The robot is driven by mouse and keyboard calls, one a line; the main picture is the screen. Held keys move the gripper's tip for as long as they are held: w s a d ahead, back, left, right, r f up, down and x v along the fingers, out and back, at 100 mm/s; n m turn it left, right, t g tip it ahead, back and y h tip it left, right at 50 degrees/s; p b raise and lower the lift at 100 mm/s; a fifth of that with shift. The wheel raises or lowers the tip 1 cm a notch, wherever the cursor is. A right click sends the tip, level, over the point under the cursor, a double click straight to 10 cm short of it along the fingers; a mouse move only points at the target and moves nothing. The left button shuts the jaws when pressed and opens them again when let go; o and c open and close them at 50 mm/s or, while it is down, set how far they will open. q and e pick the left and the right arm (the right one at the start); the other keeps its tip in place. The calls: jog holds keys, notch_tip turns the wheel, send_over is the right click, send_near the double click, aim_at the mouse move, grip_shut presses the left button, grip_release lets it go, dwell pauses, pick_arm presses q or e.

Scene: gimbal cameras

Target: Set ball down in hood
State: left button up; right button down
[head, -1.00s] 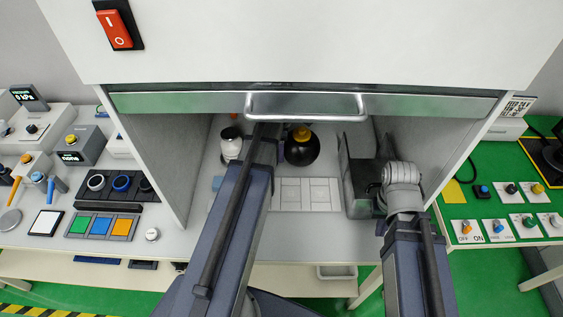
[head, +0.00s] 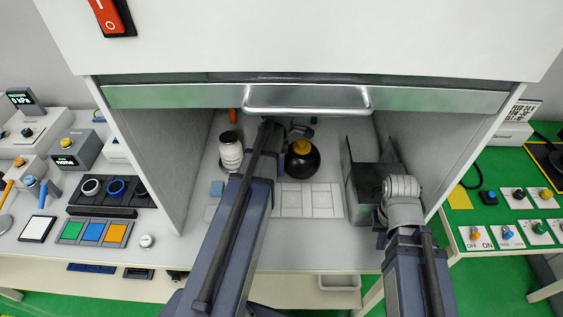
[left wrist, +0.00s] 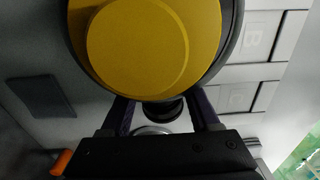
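The ball (head: 301,163) is black and round with a yellow cap (head: 300,146). It is inside the hood, just above or on the bench behind the pale tiles; I cannot tell whether it touches. My left gripper (head: 300,130) is at its far side in the head view, mostly hidden. In the left wrist view the yellow cap (left wrist: 140,45) fills the upper middle. The left fingers (left wrist: 163,108) stand apart and run up behind it; their tips are hidden, so contact is unclear. My right wrist is at the hood's right side; its fingers cannot be made out.
A white bottle with a black cap (head: 231,155) stands left of my left arm. Pale square tiles (head: 305,200) lie in front of the ball. A dark grey open box (head: 362,190) stands at right. The raised sash with its handle (head: 307,109) crosses above.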

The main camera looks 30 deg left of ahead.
pick_arm(q)
jog(key=o, duration=0.4)
jog(key=shift+c, duration=0.2)
jog(key=shift+r, duration=0.2)
pick_arm(e)
jog(key=shift+r, duration=0.15)
pick_arm(q)
notch_tip(320, 180, up, 12)
jog(key=p, duration=1.2)
pick_arm(e)
notch_tip(320, 180, up, 12)
pick_arm(q)
jog(key=shift+f, duration=0.1)
